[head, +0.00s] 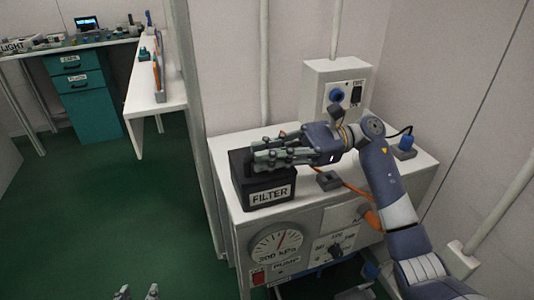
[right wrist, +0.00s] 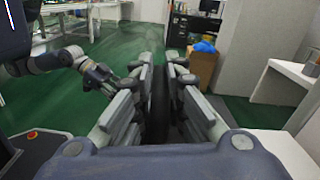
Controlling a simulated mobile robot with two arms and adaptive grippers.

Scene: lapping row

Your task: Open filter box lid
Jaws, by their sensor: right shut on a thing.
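The black filter box (head: 264,192), with a white FILTER label on its front, stands on the left end of the white pump cabinet. My right gripper (head: 262,153) reaches in from the right over the top of the box. Its fingers are shut on the dark filter box lid, which shows as a dark strip (right wrist: 158,100) between the fingers in the right wrist view. The fingers hide much of the lid, so I cannot tell how far it is raised. My left gripper (head: 138,292) shows only its fingertips at the bottom edge, apart and empty, away from the box.
The white cabinet (head: 228,206) carries a pressure gauge (head: 277,243) and a dial on its front. A grey switch box (head: 337,88) stands behind my right wrist. An orange cable (head: 357,190) crosses the cabinet top. Green floor (head: 110,200) lies open at the left.

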